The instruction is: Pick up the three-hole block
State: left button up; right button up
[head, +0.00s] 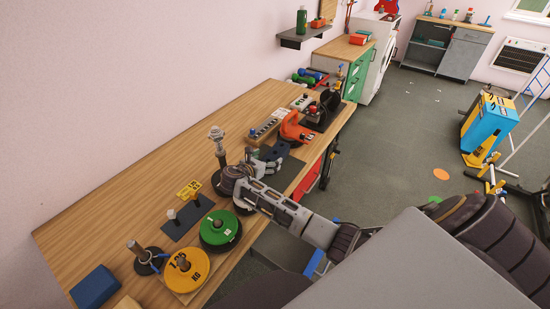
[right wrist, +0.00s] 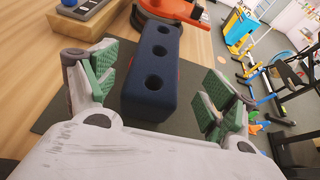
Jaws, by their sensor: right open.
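The three-hole block (right wrist: 150,85) is dark blue, with three round holes in a row along its top. It lies on a dark mat (right wrist: 190,122) in the right wrist view. My right gripper (right wrist: 157,90) is open, with green-padded fingers to the left and right of the block's near end. Gaps show between the block and both pads, so it is not held. In the head view the block (head: 277,152) is small and partly hidden by my right gripper (head: 266,164), which reaches over the wooden table. My left gripper is not in view.
An orange tool (head: 294,127) stands just beyond the block, with a black device (head: 322,108) behind it. A grey strip with holes (head: 264,128) lies to the left.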

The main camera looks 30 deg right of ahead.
aim_at(272, 156)
jog(key=shift+w, duration=0.1)
dwell(0.3)
jog(key=shift+x, duration=2.55)
jog(key=shift+w, duration=0.15)
jog(key=c, duration=1.1)
jog(key=shift+r, duration=0.1)
jog(key=shift+r, duration=5)
